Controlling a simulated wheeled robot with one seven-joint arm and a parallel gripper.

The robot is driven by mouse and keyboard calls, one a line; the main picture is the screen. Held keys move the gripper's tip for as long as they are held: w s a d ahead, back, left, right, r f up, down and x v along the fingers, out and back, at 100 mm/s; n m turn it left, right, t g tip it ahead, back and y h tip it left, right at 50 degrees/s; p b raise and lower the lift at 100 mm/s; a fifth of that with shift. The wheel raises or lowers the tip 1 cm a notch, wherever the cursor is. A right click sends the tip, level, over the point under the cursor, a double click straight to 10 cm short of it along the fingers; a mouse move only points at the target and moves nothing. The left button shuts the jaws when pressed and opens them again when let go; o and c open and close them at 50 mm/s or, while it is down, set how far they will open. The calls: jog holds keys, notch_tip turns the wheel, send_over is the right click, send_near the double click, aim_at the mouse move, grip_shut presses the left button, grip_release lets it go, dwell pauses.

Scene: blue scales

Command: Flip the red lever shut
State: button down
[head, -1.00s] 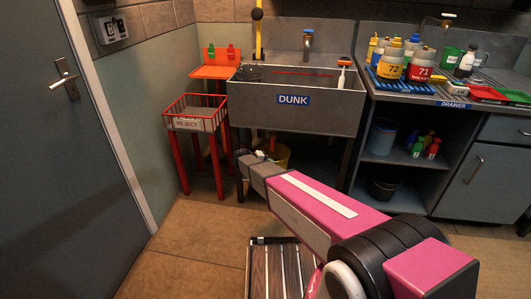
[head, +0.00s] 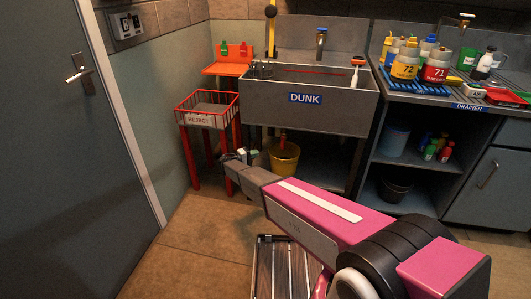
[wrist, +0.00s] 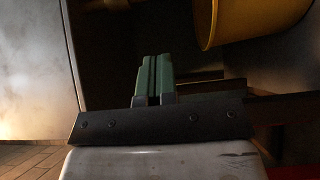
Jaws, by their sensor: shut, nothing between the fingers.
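A small red upright piece (head: 283,138), which looks like the red lever, shows under the sink (head: 325,112) just above the yellow bucket (head: 285,163). It is too small to tell its exact angle. My gripper (head: 247,154) is low in front of the sink, to the left of the bucket and apart from the red piece. In the wrist view its green fingers (wrist: 155,75) are together with nothing between them. The yellow bucket (wrist: 250,20) fills the upper right there. I cannot make out the lever in the wrist view.
A red wire reject basket (head: 207,119) on red legs stands left of my gripper. The sink's leg and the open shelf unit (head: 403,165) are to the right. A slatted platform (head: 283,270) lies below my arm. The floor at left is clear.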

aim_at(283, 143)
jog(key=s+d+x, duration=0.1)
jog(key=s+x, duration=0.1)
jog(key=x, duration=1)
jog(key=shift+d, duration=0.3)
jog(key=shift+s, duration=0.1)
jog(key=shift+s+d+f+n+t+h, duration=0.1)
jog(key=shift+d+f+n+t+h, duration=0.2)
jog(key=shift+d+n+h, duration=0.15)
jog(key=s+d+r+n+t+h, duration=0.1)
jog(key=d+r+n+t, duration=0.3)
jog(key=d, duration=0.5)
jog(key=shift+s+d+n+t+h, duration=0.15)
jog(key=shift+s+n+t+h, duration=0.2)
jog(key=shift+n, duration=0.9)
jog(key=shift+r, duration=0.2)
